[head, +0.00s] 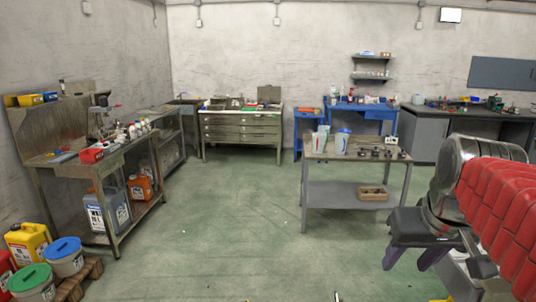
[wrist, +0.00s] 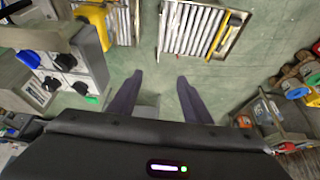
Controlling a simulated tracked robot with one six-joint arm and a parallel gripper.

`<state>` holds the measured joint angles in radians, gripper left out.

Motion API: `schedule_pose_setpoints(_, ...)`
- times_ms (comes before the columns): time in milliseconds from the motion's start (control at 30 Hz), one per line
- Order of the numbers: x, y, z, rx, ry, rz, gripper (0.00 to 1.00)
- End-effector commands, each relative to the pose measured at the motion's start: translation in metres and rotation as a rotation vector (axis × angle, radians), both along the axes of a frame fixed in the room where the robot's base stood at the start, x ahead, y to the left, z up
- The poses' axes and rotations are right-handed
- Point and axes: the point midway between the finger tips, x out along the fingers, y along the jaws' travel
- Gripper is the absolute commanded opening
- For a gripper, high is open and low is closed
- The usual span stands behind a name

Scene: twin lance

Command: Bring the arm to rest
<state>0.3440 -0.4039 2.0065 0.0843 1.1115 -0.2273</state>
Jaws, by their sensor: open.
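My gripper (head: 404,266) hangs at the right of the head view, below the red-sleeved part of my arm. Its two dark purple fingers point down and stand apart, with nothing between them. In the wrist view my gripper (wrist: 158,80) also shows open and empty, with green floor beyond the fingertips.
A grey table (head: 318,196) with containers on top stands left of my gripper. A workbench (head: 62,168) lines the left wall, with buckets (head: 65,256) near it. The middle floor is clear. The wrist view shows a tray of metal bars (wrist: 205,32) and a grey cabinet (wrist: 85,48).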

Motion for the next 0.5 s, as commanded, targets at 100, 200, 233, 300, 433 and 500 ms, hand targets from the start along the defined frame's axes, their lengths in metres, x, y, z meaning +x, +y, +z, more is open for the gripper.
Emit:
schedule_pose_setpoints(100, -0.019, 0.033, -0.023, -0.001, -0.011, 0.035, 0.44)
schedule_pose_setpoints(200, -0.035, 0.056, -0.042, -0.001, -0.021, 0.058, 0.44)
schedule_pose_setpoints(233, -0.041, 0.062, -0.048, -0.001, -0.024, 0.066, 0.44)
schedule_pose_setpoints(300, -0.053, 0.076, -0.063, -0.001, -0.031, 0.085, 0.44)
schedule_pose_setpoints(433, -0.074, 0.098, -0.091, 0.003, -0.046, 0.116, 0.44)
schedule_pose_setpoints(500, -0.083, 0.105, -0.102, 0.005, -0.051, 0.129, 0.44)
